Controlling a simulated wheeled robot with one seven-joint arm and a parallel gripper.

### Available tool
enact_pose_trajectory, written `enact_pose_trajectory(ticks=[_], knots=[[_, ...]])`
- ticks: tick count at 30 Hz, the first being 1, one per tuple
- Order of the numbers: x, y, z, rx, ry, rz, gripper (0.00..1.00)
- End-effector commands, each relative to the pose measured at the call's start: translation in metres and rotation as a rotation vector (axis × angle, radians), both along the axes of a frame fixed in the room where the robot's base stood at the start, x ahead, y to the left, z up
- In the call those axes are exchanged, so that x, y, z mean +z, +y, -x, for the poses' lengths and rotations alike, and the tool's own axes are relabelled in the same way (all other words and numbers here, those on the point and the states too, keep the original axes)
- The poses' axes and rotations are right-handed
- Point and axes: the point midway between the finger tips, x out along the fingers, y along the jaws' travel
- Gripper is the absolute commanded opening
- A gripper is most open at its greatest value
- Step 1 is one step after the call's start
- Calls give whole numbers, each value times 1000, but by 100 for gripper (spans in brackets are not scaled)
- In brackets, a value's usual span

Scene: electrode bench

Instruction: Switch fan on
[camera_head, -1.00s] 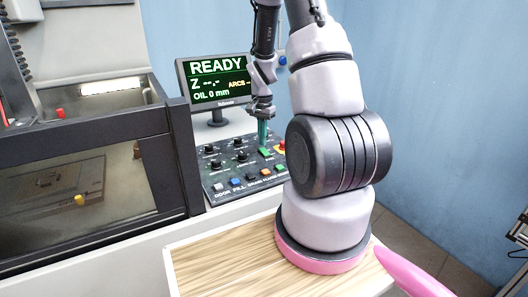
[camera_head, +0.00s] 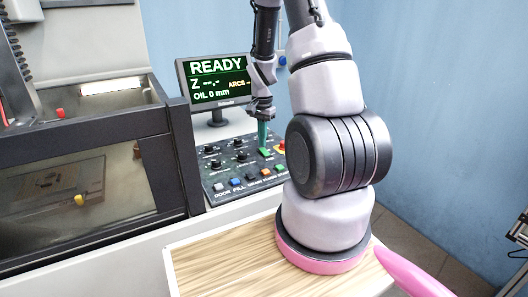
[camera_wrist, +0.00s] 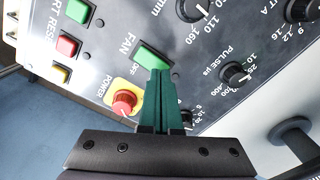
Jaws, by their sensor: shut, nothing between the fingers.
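The fan switch is a green rocker (camera_wrist: 150,55) on the dark control panel, with FAN and OFF printed beside it in the wrist view. In the head view it is a small green patch (camera_head: 265,153) near the panel's right side. My gripper (camera_wrist: 160,72) has its green fingers closed together with nothing between them. The fingertips are at the edge of the rocker and cover part of it; I cannot tell whether they touch. In the head view my gripper (camera_head: 263,146) points down at the switch. Which side of the rocker is pressed is unclear.
A red POWER button on a yellow base (camera_wrist: 123,104) sits close beside the fingers. Knobs, including the PULSE knob (camera_wrist: 233,72), and coloured buttons (camera_wrist: 68,45) surround the switch. A monitor (camera_head: 216,80) reading READY stands behind the panel. The machine's enclosure (camera_head: 90,150) is left.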

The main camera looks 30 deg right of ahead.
Motion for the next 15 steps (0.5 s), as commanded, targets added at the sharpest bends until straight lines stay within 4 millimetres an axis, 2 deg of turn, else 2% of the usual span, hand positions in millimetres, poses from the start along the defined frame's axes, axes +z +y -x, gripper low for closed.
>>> enact_pose_trajectory(ticks=[15], knots=[[-8, 0, 0, 0, 0, 0, 0]])
